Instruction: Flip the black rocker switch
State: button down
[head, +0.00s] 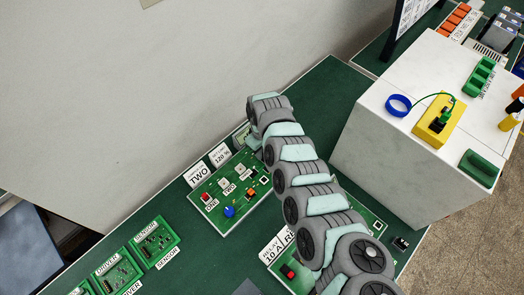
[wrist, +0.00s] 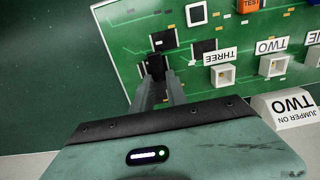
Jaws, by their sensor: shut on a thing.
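The black rocker switch (wrist: 154,64) appears as a small dark block at the edge of the green board (wrist: 120,22) in the wrist view. The fingertips of my gripper (wrist: 156,80) meet it, one finger on each side, and partly cover it. My gripper is shut on this block. Which way the rocker is tipped cannot be told. In the head view the green board (head: 212,213) lies on the dark green table, with my arm reaching over its far right end. My fingers and the switch are hidden behind my arm there.
Near the fingers are flat black chips (wrist: 203,48), a white jumper block (wrist: 223,75) labelled THREE and an orange TEST part (wrist: 248,5). A second board (head: 370,222) lies partly under my arm. A white box (head: 385,150) stands right. Bare table (wrist: 45,80) lies left.

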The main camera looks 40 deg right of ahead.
jog(key=shift+r+p, duration=0.15)
jog(key=shift+p, duration=0.25)
jog(key=shift+s+r+p, duration=0.1)
jog(key=shift+r+p, duration=0.05)
jog(key=shift+p, duration=0.55)
jog(key=t+p, duration=0.1)
jog(key=p, duration=0.3)
jog(key=shift+s+r+p, duration=0.1)
jog(key=shift+r+p, duration=0.05)
jog(key=shift+p, duration=0.85)
jog(key=t+p, duration=0.1)
jog(key=p, duration=0.3)
jog(key=shift+s+r+t, duration=0.15)
jog(key=shift+s+t, duration=0.05)
jog(key=shift+t, duration=0.2)
jog(key=shift+s+t+p, duration=0.15)
jog(key=shift+t+p, duration=0.35)
jog(key=shift+p, duration=0.6)
jog(key=shift+f, duration=0.25)
